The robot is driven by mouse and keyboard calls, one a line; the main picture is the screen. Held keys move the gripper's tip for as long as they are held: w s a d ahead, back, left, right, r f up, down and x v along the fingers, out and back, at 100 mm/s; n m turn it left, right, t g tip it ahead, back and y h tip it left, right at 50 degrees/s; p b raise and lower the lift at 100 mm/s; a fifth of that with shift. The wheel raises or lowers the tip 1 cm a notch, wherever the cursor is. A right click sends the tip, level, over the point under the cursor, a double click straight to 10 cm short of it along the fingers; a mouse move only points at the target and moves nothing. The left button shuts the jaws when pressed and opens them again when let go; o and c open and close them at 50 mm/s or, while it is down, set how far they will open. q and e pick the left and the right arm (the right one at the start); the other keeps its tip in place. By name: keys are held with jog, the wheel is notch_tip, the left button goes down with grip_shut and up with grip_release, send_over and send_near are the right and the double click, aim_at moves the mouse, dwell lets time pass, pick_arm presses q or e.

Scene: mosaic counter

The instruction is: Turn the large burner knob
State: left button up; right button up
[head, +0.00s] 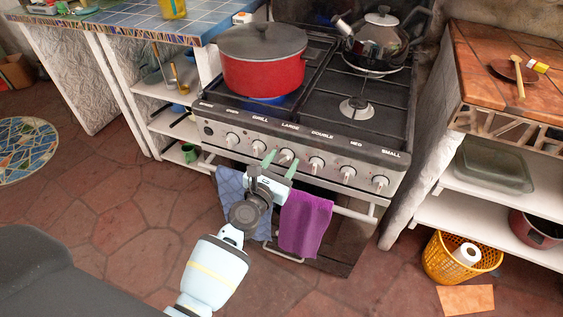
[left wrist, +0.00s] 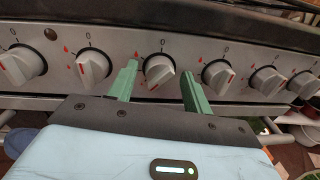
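The large burner knob (head: 285,156) is the third from the left on the stove's front panel, below the LARGE label. It is pale grey and also shows in the left wrist view (left wrist: 158,71), with a red mark on its lower left side. My left gripper (head: 280,163) is open in front of it, its two green fingers reaching towards the panel. In the left wrist view the gripper (left wrist: 160,80) has one finger to each side of the knob, with gaps visible. Whether the fingertips are level with the knob is unclear. My right gripper is not in view.
A red pot (head: 263,75) stands on the left burner, with blue showing beneath it. A kettle (head: 379,35) stands at the back right. Neighbouring knobs (head: 316,165) sit close on both sides. A purple towel (head: 305,222) and a blue cloth (head: 232,192) hang from the oven rail.

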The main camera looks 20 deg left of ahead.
pick_arm(q)
jog(key=c, duration=0.8)
